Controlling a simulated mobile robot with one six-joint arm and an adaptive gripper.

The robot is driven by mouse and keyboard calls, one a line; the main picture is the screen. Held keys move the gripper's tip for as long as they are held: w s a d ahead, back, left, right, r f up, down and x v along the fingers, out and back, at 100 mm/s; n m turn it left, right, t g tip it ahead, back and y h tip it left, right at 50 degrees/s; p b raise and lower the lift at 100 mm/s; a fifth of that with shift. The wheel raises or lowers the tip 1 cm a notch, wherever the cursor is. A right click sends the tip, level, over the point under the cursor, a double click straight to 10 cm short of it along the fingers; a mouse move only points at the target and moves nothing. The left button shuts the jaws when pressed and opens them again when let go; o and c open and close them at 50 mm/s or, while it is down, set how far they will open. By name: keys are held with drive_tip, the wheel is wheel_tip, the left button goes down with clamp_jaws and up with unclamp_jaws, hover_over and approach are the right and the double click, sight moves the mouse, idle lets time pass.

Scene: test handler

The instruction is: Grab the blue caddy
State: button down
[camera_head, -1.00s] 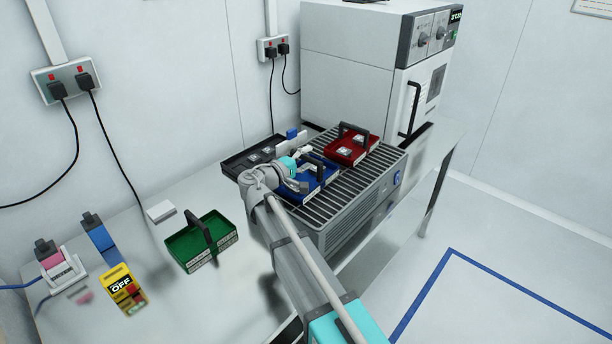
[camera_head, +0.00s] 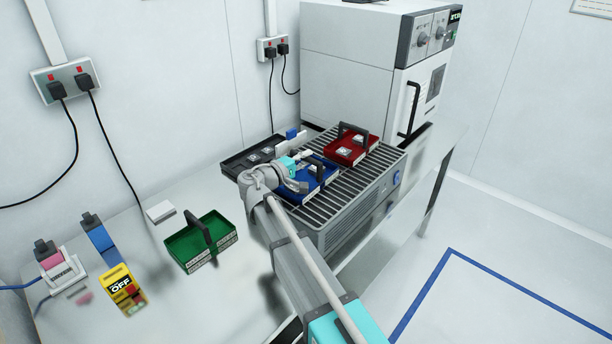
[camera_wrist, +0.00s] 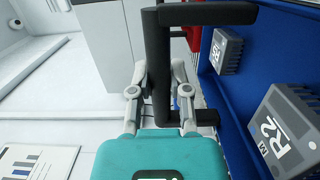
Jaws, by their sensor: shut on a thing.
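The blue caddy (camera_head: 318,184) sits on the slatted top of the grey unit, partly hidden by my arm in the head view. In the wrist view its blue tray (camera_wrist: 245,85) fills the right side, with grey labelled blocks (camera_wrist: 284,128) inside. Its dark handle (camera_wrist: 158,70) runs between the fingers of my gripper (camera_wrist: 160,75). My gripper also shows in the head view (camera_head: 303,165), at the caddy's handle. It is shut on the handle. I cannot tell from the head view whether the caddy touches the slats.
A red caddy (camera_head: 345,152) stands just behind on the same slatted unit (camera_head: 345,205). A black tray (camera_head: 240,164) lies to the left. A green caddy (camera_head: 180,247) and a yellow switch box (camera_head: 118,284) are on the table at the left. A white oven (camera_head: 350,60) stands behind.

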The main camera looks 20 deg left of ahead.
drive_tip(key=shift+r, duration=0.15)
idle(0.3)
wheel_tip(320, 180, up, 3)
drive_tip(key=p, duration=0.3)
drive_tip(key=s+d+r+p, duration=0.3)
drive_tip(key=s+r+p, duration=0.6)
drive_tip(key=s, duration=0.4)
drive_tip(key=shift+s+d+r+p, duration=0.25)
drive_tip(key=shift+s+r+p, duration=0.1)
drive_tip(key=shift+p, duration=0.15)
